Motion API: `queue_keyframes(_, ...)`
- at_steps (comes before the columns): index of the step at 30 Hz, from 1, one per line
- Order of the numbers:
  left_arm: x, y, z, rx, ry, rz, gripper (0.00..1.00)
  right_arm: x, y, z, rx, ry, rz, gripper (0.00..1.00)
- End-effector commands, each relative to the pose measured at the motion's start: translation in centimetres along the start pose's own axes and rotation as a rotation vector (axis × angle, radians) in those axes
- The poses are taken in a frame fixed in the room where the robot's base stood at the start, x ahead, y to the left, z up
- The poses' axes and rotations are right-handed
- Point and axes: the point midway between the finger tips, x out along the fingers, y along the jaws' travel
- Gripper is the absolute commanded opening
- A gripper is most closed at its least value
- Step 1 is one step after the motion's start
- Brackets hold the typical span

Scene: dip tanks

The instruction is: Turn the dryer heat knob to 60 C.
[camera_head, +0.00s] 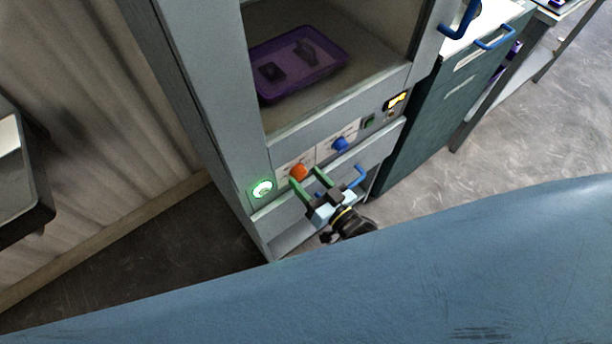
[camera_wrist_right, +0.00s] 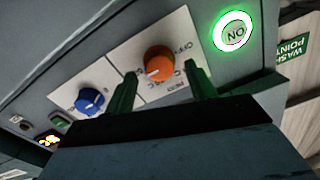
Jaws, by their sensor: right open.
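The dryer (camera_head: 225,130) is a tall grey cabinet with a control panel below its open chamber. An orange knob (camera_head: 298,171) and a blue knob (camera_head: 340,144) sit on white dial plates. In the right wrist view the orange knob (camera_wrist_right: 160,63) has a pale pointer line and "OFF" printed near it; the other markings are too small to read. The blue knob (camera_wrist_right: 89,101) lies to its left there. My right gripper (camera_head: 306,178) is open, its green fingers pointing at the panel on either side of the orange knob. Contact with it cannot be told. My left gripper is not in view.
A lit green ON button (camera_head: 262,188) is beside the orange knob. A small lit display (camera_head: 397,100) is at the panel's right end. A blue handle (camera_head: 356,177) sits below the panel. A purple tray (camera_head: 334,72) with dark pieces lies inside the chamber.

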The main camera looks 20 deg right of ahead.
Motion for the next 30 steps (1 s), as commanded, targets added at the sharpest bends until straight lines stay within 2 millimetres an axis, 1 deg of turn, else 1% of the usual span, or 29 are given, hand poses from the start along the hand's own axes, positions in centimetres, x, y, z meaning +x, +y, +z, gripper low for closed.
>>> queue_keyframes(1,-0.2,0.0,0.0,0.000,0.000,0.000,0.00,-1.1,0.0,0.1,0.000,-0.004,0.001,0.56)
queue_keyframes(9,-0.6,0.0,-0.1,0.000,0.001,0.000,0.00,-7.2,0.0,0.0,0.000,-0.004,0.001,0.56)
queue_keyframes(12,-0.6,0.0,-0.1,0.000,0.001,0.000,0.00,-9.1,0.0,0.0,0.000,-0.003,0.001,0.56)
queue_keyframes(15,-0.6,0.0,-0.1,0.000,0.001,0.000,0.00,-10.6,0.0,0.0,0.001,-0.002,0.001,0.56)
queue_keyframes(18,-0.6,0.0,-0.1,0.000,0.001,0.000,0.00,-11.5,0.0,0.0,0.001,-0.002,0.001,0.56)
queue_keyframes(21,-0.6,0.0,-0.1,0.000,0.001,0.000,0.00,-12.0,0.0,0.0,0.000,-0.001,0.000,0.56)
queue_keyframes(30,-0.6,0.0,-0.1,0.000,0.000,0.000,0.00,-12.1,0.0,0.0,0.000,0.000,0.000,0.56)
